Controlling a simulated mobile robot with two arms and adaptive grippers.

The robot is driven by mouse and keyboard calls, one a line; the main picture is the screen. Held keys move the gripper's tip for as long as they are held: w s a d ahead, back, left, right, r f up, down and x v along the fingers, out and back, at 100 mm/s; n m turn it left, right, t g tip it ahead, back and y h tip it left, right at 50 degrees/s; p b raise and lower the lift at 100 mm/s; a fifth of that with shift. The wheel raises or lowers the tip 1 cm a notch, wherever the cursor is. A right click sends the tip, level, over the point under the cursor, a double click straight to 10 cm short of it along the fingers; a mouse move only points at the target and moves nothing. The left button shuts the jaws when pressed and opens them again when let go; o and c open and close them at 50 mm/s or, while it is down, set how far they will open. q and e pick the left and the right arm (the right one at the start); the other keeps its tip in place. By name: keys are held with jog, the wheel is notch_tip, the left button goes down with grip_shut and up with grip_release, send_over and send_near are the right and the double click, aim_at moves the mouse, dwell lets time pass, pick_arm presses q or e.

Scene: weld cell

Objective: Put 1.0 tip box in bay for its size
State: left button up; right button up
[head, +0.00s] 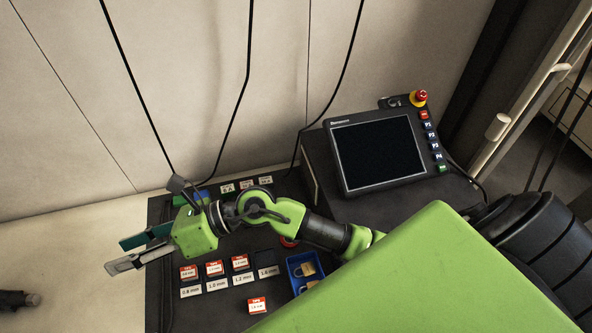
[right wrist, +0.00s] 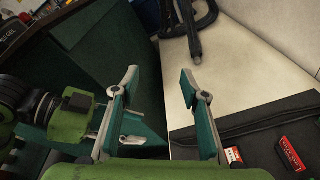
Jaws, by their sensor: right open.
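Three red-and-white tip boxes sit in a row of bays on the dark bench: a left one (head: 188,272), a middle one (head: 214,268) and a right one (head: 239,262). Below the row are size labels, including the 1.0 mm label (head: 216,286). The bay above the 1.6 mm label (head: 264,257) looks empty. Another tip box (head: 257,305) lies apart, nearer me; its print is too small to read surely. My right gripper (head: 136,254) is open and empty, left of the bays. In the right wrist view its fingers (right wrist: 160,88) are apart, with a red box (right wrist: 290,153) beyond at lower right.
A blue bin (head: 305,272) with brass-coloured items stands right of the bays. A red button (head: 288,241) is partly behind my right arm. A screen pendant (head: 378,152) with a red stop knob (head: 421,97) stands at the back. Cables hang along the wall.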

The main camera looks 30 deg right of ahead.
jog(key=w+d+r+m+t+h, duration=0.1)
jog(key=w+d+r+m+t, duration=0.2)
jog(key=d+r+m+t, duration=0.35)
jog(key=w+d+r+m+t+h, duration=0.1)
jog(key=w+d+r+m+t, duration=0.25)
jog(key=r+m+t, duration=0.5)
jog(key=w+d+f+m+h, duration=0.2)
jog(key=d+f+m+h, duration=0.2)
jog(key=d+m+h, duration=0.7)
jog(key=s+d+f+m+g+h, duration=0.25)
jog(key=d+f+m, duration=0.25)
jog(key=f+m, duration=0.25)
jog(key=s+d+f+m+g+h, duration=0.1)
jog(key=s+d+f+m+g, duration=0.4)
jog(key=f, duration=0.3)
jog(key=s+a+f+m+g+y, duration=0.1)
jog(key=s+f+m+g, duration=0.3)
jog(key=s+f, duration=0.5)
jog(key=s+g+y, duration=0.1)
jog(key=s+g, duration=0.1)
jog(key=s, duration=0.2)
jog(key=shift+a+f, duration=0.2)
jog(key=shift+a, duration=0.1)
